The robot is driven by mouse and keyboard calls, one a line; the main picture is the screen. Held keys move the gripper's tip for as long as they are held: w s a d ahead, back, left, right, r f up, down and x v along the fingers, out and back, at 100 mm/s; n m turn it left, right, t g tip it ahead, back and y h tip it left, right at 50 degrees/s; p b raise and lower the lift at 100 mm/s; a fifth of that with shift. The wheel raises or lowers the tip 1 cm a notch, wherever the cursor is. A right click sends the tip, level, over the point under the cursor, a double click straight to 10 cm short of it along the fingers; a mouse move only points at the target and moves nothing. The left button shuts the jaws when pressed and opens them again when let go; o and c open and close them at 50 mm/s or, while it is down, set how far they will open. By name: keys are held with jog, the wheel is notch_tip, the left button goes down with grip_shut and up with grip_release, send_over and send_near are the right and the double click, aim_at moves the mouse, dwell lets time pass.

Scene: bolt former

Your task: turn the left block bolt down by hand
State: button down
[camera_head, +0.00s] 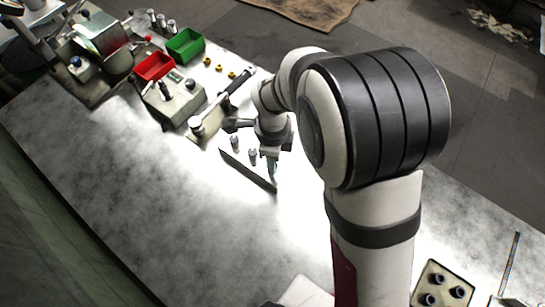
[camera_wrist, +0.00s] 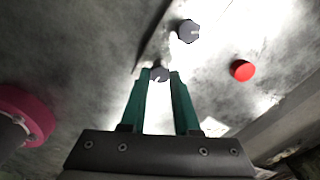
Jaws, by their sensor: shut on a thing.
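My gripper (camera_head: 271,166) points down at a low pale block (camera_head: 262,172) with a dark front edge. In the wrist view its two green fingers (camera_wrist: 160,78) are shut on a dark bolt head (camera_wrist: 159,73), one finger on each side. A second dark bolt head (camera_wrist: 188,31) with a pale mark stands beyond it, apart from the fingers. In the head view two small silver posts (camera_head: 235,143) (camera_head: 252,156) stand upright left of the fingers. The held bolt's shank is hidden, and I cannot tell how deep it sits.
A red round knob (camera_wrist: 242,70) is right of the fingers, and a pink-red ring (camera_wrist: 28,112) is at the left. A wrench-like tool (camera_head: 236,88), a red bin (camera_head: 154,66) and a green bin (camera_head: 185,46) lie behind. The bench's left front is clear.

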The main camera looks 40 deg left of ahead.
jog(key=m, duration=0.6)
dwell(1.2)
jog(key=c, duration=0.6)
grip_release()
jog(key=shift+c, duration=0.2)
notch_tip(320, 180, up, 16)
jog(key=shift+f, duration=0.1)
